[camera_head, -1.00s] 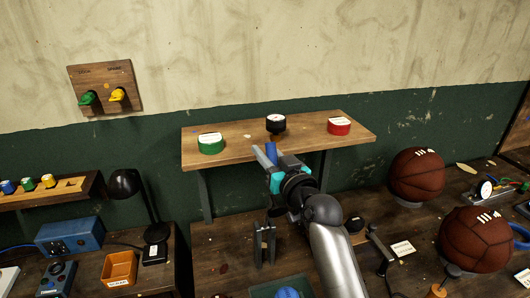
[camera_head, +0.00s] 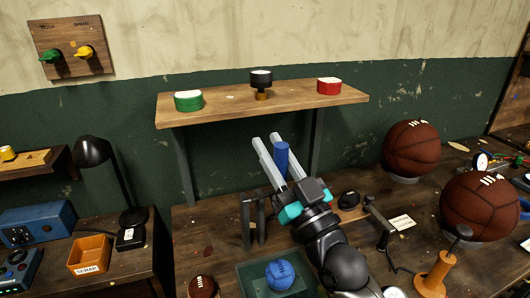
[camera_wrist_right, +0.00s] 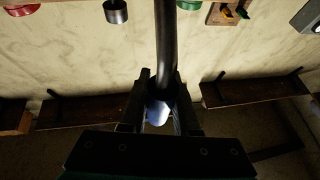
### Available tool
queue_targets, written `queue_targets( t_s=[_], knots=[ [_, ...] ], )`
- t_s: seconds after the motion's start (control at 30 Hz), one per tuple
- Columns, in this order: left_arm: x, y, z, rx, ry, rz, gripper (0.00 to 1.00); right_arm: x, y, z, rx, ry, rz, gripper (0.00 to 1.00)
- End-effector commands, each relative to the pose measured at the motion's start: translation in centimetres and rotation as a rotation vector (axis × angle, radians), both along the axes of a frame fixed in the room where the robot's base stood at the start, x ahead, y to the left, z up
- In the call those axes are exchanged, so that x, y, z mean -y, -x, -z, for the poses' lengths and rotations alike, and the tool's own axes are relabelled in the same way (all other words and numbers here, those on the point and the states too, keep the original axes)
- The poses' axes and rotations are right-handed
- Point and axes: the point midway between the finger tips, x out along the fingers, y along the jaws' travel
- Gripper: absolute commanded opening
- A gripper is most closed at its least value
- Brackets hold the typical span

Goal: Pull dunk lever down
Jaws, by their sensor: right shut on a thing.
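The dunk lever shows as a blue grip (camera_head: 281,156) between the long pale fingers of my right gripper (camera_head: 267,141). The right gripper is shut on this grip, below the front edge of the wall shelf. In the right wrist view, the lever's dark rod (camera_wrist_right: 166,45) runs down from the top of the picture to the pale blue grip (camera_wrist_right: 158,113) between the dark fingers. In the head view, most of the rod is hidden. My left gripper is not in view.
A blue ball (camera_head: 281,275) lies below my right arm. Two brown balls (camera_head: 411,149) stand at the right.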

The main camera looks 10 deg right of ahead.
Motion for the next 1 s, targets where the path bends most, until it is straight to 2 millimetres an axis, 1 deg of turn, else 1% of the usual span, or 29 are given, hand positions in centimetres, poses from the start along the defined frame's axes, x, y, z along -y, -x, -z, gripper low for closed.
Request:
queue_targets(
  t_s=[0.03, 0.1, 0.3, 0.4, 0.6, 1.0],
  knots=[
    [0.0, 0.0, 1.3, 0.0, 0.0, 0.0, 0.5, 0.1, 0.5, 0.9, 0.02, -0.003, -0.001, 0.0],
    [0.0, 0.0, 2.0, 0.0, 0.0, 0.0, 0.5, 0.2, 1.1, 1.3, 0.043, -0.008, -0.001, 0.0],
    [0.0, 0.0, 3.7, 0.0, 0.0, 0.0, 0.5, 0.4, 2.3, 1.9, 0.095, -0.019, -0.001, 0.0],
    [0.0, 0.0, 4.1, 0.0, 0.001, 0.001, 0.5, 0.5, 2.6, 2.1, 0.111, -0.022, 0.0, 0.0],
    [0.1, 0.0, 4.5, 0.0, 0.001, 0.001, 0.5, 0.6, 3.0, 2.2, 0.128, -0.026, 0.0, 0.0],
    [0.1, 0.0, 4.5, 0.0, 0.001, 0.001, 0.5, 0.6, 3.0, 2.2, 0.131, -0.027, 0.0, 0.0]
  ],
)
